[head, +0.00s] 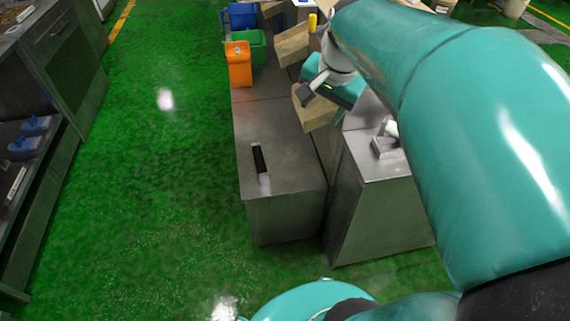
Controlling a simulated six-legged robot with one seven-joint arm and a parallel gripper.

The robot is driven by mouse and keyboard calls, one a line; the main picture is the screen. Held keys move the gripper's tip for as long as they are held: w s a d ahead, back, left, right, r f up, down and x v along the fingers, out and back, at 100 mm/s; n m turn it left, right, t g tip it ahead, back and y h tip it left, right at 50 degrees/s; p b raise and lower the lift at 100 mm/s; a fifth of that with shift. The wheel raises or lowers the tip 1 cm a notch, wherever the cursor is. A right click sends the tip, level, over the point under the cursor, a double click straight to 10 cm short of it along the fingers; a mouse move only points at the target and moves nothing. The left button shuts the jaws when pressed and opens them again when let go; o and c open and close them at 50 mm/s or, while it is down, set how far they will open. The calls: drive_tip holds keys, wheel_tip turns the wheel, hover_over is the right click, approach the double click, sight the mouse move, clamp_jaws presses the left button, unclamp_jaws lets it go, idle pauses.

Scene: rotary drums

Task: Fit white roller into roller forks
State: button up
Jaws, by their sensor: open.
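A small white cylindrical piece, which looks like the white roller (391,129), shows at the edge of my teal arm. It is at a light grey bracket (384,149) on the right metal cabinet, and I cannot tell whether it sits in it. The bracket may be the roller forks, but my arm partly hides it. My gripper (304,94) is small and dark in this view. It is open, over or beside a cardboard box, away from the roller. I see nothing held in it.
A metal cabinet (275,135) has a dark slot-like piece (259,160) on top. Orange (239,65), green (255,54) and blue (242,17) bins stand behind. A cardboard box (317,113) is below my gripper. The green floor at left is clear.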

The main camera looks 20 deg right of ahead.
drive_tip(key=s+a+f+n+t, duration=0.2)
drive_tip(key=s+a+f+n, duration=0.1)
drive_tip(key=s+a+n, duration=0.7)
drive_tip(key=shift+s+a+n, duration=0.3)
drive_tip(key=shift+s+a, duration=0.15)
drive_tip(key=shift+a, duration=0.65)
drive_tip(key=shift+f, duration=0.1)
drive_tip(key=c, duration=0.4)
drive_tip(key=shift+c, duration=0.2)
drive_tip(key=shift+d, duration=0.2)
